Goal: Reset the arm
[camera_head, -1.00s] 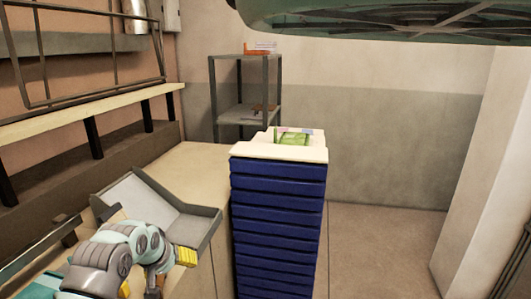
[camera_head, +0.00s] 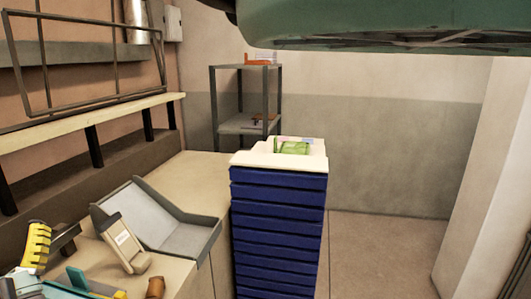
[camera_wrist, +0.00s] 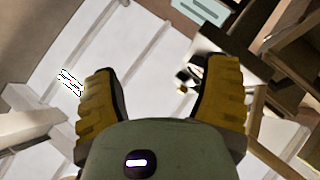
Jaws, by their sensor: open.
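In the wrist view my gripper (camera_wrist: 157,75) is open, its two yellow ridged fingers wide apart with nothing held between them.
A grey open tray (camera_head: 190,240) lies on the bench (camera_head: 195,170), with a beige labelled object (camera_head: 122,245) beside it. A stack of blue crates (camera_head: 278,210) has a white lid (camera_head: 250,158) bearing a green item (camera_head: 292,147). A shelf rack (camera_head: 214,105) stands behind.

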